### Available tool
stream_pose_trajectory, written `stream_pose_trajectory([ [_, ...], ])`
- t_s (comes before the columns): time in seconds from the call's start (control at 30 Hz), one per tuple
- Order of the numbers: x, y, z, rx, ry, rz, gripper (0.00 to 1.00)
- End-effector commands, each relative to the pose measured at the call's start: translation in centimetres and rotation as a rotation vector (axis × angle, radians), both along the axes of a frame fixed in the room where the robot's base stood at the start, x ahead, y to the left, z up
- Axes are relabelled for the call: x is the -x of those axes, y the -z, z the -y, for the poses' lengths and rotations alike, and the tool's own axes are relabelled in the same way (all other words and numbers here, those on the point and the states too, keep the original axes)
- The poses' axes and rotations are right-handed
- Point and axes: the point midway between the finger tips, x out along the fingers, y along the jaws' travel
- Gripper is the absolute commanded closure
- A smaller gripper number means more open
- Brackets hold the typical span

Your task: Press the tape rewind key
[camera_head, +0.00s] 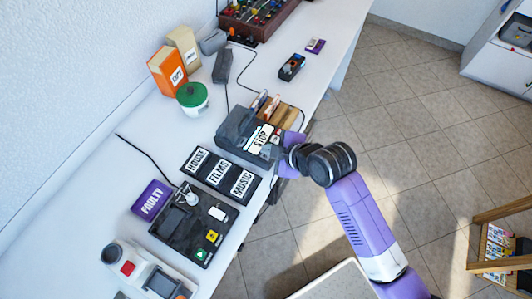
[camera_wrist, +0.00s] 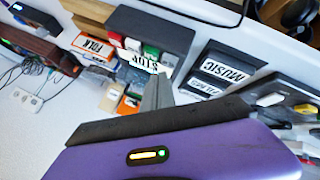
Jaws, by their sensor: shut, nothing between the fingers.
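A dark machine (camera_head: 235,128) with a white STOP label (camera_head: 260,138) stands on the counter near its right edge. In the wrist view a dark box (camera_wrist: 150,27) has a row of small coloured keys, among them red (camera_wrist: 115,40), white (camera_wrist: 133,45) and green (camera_wrist: 151,52), beside the STOP label (camera_wrist: 145,63). I cannot tell which key is rewind. My gripper (camera_wrist: 158,92) is shut and empty, its grey tip pointing towards the key row and label; contact cannot be told. In the head view my wrist is at the machine's right side and the fingertips are hidden.
Boxes labelled HOUSE, FILMS and MUSIC (camera_head: 219,178) stand in front of the machine. A purple FAULTY box (camera_head: 151,200) and a dark tray with small devices (camera_head: 194,225) are nearer. Open floor (camera_head: 420,130) lies right.

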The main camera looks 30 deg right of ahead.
Motion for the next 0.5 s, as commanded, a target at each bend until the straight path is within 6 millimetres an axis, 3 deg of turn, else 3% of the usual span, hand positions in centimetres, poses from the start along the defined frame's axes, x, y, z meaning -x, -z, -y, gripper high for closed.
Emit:
stream_pose_trajectory([
  [0.5,0.03,0.76,-0.01,0.000,-0.001,-0.001,1.00],
])
